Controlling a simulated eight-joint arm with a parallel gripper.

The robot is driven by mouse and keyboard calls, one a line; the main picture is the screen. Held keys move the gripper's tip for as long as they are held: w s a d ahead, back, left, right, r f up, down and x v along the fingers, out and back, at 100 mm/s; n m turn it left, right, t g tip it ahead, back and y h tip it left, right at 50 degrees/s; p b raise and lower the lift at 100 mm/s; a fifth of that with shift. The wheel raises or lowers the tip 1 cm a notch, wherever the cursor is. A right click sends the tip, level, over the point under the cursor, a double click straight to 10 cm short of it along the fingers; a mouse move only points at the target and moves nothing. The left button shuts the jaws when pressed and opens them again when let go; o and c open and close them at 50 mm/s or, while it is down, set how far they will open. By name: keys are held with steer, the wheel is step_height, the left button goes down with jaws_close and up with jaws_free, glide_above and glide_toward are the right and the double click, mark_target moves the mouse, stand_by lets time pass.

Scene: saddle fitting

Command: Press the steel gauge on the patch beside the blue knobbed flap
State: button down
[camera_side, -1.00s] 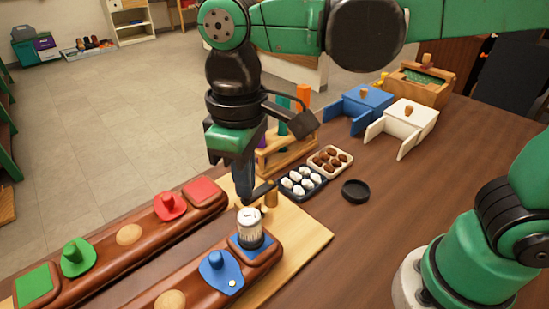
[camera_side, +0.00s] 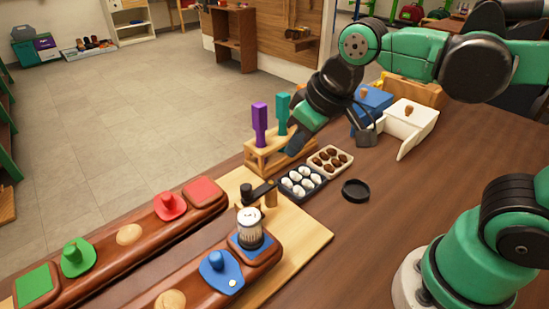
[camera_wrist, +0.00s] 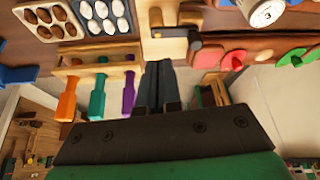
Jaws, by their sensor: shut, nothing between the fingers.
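The steel gauge (camera_side: 249,229), a ribbed cylinder with a pale top, stands upright on the blue patch (camera_side: 263,250) at the end of the near wooden rail. The blue knobbed flap (camera_side: 219,272) lies beside it, to the left on the same rail. In the wrist view the gauge (camera_wrist: 270,10) shows at the top edge, partly cut off. My gripper (camera_side: 293,150) is away from the gauge, above and behind it near the tool rack. Its fingers (camera_wrist: 158,68) are together and empty in the wrist view.
A wooden rack (camera_side: 272,155) holds upright purple, teal and orange handles close to my gripper. A black-handled lever (camera_side: 262,190) stands behind the gauge. The far rail (camera_side: 130,235) carries red and green flaps. Egg trays (camera_side: 302,182) and a black dish (camera_side: 356,190) lie to the right.

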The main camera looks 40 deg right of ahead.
steer(key=d, duration=0.1)
steer(key=d+f+m+t, duration=0.1)
steer(key=d, duration=0.1)
steer(key=d+m+t, duration=0.1)
steer(key=shift+s+d+f+h, duration=0.25)
steer(key=shift+d+f+h, duration=0.1)
steer(key=shift+d+h, duration=0.05)
